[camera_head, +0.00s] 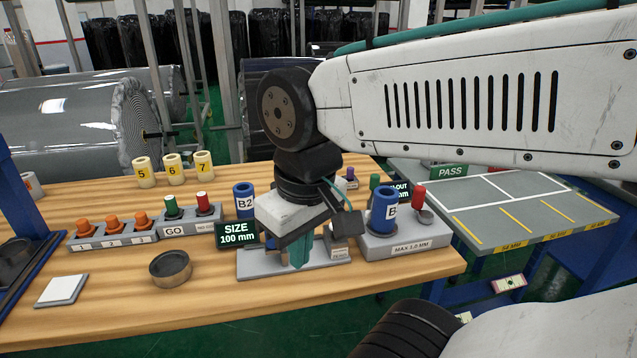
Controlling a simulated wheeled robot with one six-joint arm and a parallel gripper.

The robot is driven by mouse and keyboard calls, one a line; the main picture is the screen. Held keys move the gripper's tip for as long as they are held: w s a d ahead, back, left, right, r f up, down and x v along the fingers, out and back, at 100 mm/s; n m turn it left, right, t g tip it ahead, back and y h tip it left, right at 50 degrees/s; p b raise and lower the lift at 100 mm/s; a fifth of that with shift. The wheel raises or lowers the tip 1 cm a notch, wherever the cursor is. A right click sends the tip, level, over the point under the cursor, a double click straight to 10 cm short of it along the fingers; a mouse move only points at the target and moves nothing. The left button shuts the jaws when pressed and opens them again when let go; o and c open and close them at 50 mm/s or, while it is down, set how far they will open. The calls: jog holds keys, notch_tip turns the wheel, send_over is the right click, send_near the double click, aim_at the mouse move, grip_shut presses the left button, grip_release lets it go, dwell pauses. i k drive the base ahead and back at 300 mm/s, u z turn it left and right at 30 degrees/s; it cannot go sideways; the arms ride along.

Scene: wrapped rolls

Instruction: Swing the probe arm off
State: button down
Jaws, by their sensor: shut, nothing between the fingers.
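My gripper (300,262) is shut and empty, its teal fingers pointing down over the bench. It is over a grey gauge plate (262,270) with a small label at its right. A black display (238,234) reading "SIZE 100 mm" stands at the plate's back left. I cannot make out the probe arm clearly; my gripper and wrist cover the middle of the gauge. I cannot tell whether the fingers touch any part of it.
Close right is a grey block (408,244) with a blue "B" cylinder (384,208). Behind my gripper stands blue cylinder B2 (244,198). To the left are a dark ring (170,268), a white tile (61,290) and the GO block (192,225). The front wood is clear.

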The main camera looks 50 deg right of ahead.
aim_at(374, 180)
jog(key=u, duration=0.05)
jog(key=k, duration=0.3)
jog(key=z, duration=0.8)
jog(key=i, duration=0.5)
jog(key=u, duration=0.05)
